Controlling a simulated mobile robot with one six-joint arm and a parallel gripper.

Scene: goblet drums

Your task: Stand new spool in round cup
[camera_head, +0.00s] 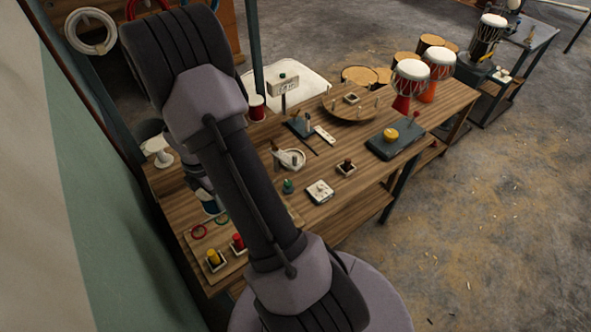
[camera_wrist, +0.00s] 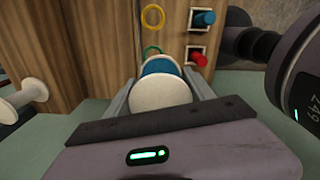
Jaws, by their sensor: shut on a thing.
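My gripper (camera_wrist: 164,100) is shut on a spool (camera_wrist: 160,95) with pale round flanges and blue winding between them. One flange faces the wrist camera. In the head view the blue-and-white spool (camera_head: 210,203) shows partly beside my arm, over the left end of the workbench. My gripper is mostly hidden there behind the arm. I cannot pick out the round cup for certain in either view. A white piece with wide round ends (camera_head: 158,154) stands at the bench's left edge. A similar white piece (camera_wrist: 32,93) is at the left in the wrist view.
A red cup (camera_head: 256,108) stands farther back. Goblet drums (camera_head: 411,78) stand at the far end.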

